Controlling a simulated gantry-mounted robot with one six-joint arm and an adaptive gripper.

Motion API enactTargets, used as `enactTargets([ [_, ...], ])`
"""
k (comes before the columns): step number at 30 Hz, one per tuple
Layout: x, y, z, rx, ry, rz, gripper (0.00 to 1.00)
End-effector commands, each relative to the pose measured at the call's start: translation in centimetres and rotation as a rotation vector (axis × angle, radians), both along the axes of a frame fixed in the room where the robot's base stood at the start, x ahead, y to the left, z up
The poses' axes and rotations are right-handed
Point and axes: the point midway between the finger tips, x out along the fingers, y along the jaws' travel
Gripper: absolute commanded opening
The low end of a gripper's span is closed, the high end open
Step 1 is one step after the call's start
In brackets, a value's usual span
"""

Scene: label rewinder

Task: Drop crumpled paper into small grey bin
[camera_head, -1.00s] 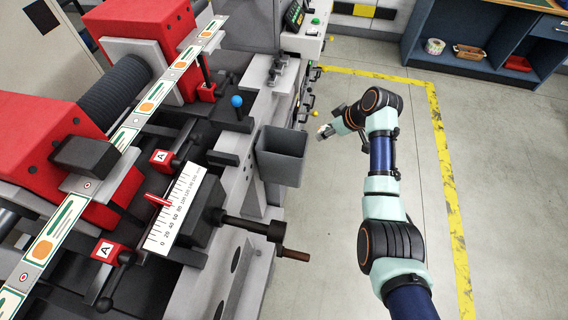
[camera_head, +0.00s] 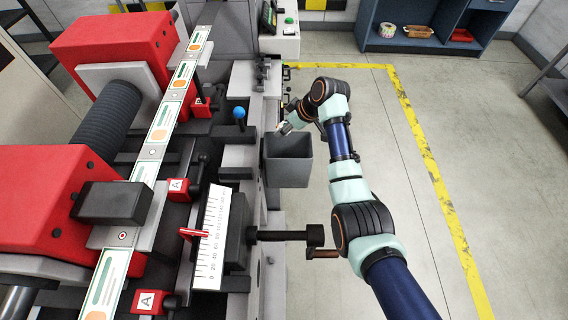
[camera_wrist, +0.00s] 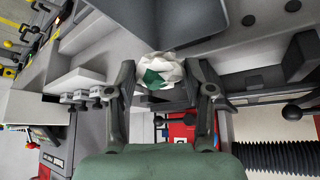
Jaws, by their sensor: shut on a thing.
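The crumpled paper (camera_wrist: 160,72), white with a green patch, is held between the fingertips of my gripper (camera_wrist: 168,84) in the wrist view. In the head view my gripper (camera_head: 285,127) is at the far edge of the small grey bin (camera_head: 289,165), close to its rim; the paper is too small there to make out clearly. The bin hangs on the side of the machine with its open top up. In the wrist view a grey surface (camera_wrist: 185,18), which looks like the bin, is just beyond the paper.
The label machine with red blocks (camera_head: 112,45) fills the left. A blue-knobbed lever (camera_head: 239,114) stands left of the bin, and a dark shaft with a crank handle (camera_head: 290,236) sticks out nearer. Open floor lies to the right, with a yellow line (camera_head: 430,150).

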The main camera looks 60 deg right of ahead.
Motion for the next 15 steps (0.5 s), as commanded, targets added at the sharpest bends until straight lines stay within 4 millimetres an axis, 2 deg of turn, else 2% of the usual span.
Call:
enactTargets([
  [10, 0.0, 0.1, -4.8, 0.0, 0.0, 0.001, 0.39],
  [15, 0.0, 0.0, -6.0, -0.001, 0.0, 0.001, 0.39],
])
